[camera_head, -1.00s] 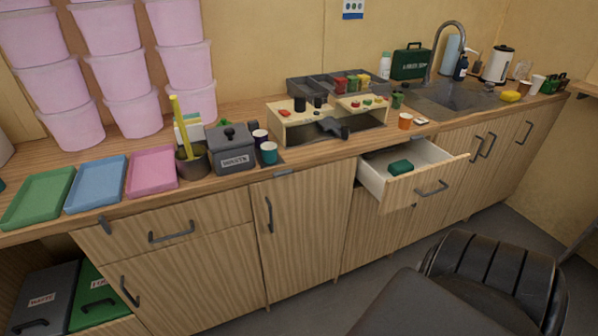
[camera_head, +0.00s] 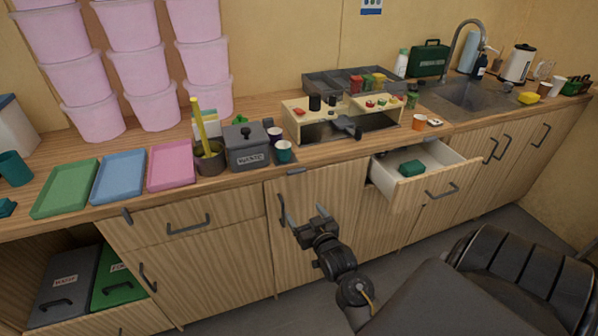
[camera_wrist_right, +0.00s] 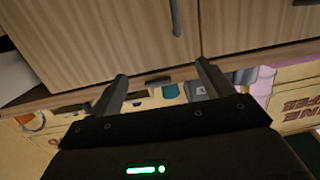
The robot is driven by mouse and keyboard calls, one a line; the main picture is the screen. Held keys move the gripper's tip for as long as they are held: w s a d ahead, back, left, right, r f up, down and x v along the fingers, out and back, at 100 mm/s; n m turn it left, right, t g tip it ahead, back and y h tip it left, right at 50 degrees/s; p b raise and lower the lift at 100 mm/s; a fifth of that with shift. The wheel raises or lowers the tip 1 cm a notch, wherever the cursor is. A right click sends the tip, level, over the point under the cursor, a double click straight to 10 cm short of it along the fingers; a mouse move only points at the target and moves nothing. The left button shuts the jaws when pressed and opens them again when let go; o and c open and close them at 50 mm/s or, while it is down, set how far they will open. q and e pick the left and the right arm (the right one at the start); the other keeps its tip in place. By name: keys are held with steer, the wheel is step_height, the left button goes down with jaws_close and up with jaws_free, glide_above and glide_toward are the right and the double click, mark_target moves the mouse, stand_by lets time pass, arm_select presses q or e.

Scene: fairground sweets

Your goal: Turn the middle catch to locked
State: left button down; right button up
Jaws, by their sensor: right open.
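The middle catch (camera_head: 297,171) is a small dark grey bar on the counter's front edge, above the narrow cabinet door (camera_head: 305,232). It lies about level along the edge. In the right wrist view, which is roughly upside down, a dark catch (camera_wrist_right: 155,82) shows beyond and between the fingertips. My right gripper (camera_head: 309,218) is open and empty in front of the door, below the catch and apart from it. Its two fingers also show in the wrist view (camera_wrist_right: 162,76). My left gripper is out of view.
An open drawer (camera_head: 425,185) with a green item juts out right of the door. A door handle (camera_head: 281,208) is close to my right gripper.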

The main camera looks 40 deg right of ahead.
steer(key=t+h, duration=0.1)
glide_toward(297, 173)
steer(key=s, duration=0.2)
steer(key=x, duration=0.3)
steer(key=p+x, duration=0.1)
steer(key=x, duration=0.3)
steer(key=p+x, duration=0.1)
steer(key=x, duration=0.2)
steer(key=shift+w+a, duration=0.2)
steer(key=shift+w, duration=0.1)
steer(key=shift+r, duration=0.1)
steer(key=c, duration=1)
